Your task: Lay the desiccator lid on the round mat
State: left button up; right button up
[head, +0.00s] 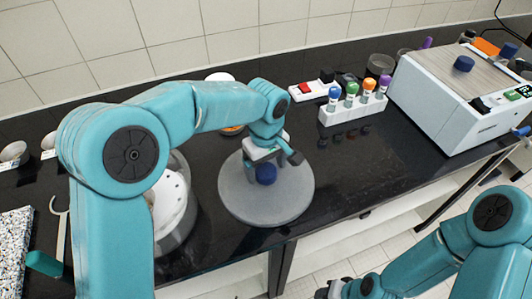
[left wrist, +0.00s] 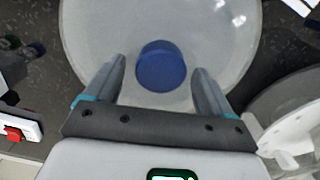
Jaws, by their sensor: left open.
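A round grey surface (head: 290,203) shows at the lid; I cannot clearly separate the mat from the lid. My left gripper (head: 270,163) is open above the lid, its fingers on either side of the knob with gaps. The open desiccator bowl (head: 181,226) with a white plate stands left of the lid, partly hidden by my arm. My right gripper (head: 338,289) shows only partly at the bottom edge.
A white rack (head: 352,112) with colour-capped bottles stands behind right of the lid, near a power strip with a red switch (head: 305,88). A large grey-white machine (head: 450,98) stands at the right. The bench's front edge is close to the lid. Bare bench lies right of it.

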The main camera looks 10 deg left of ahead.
aim_at(266, 170)
pick_arm(q)
notch_tip(266, 170, up, 12)
jog(key=shift+f, duration=0.15)
jog(key=shift+s, duration=0.1)
dwell(0.6)
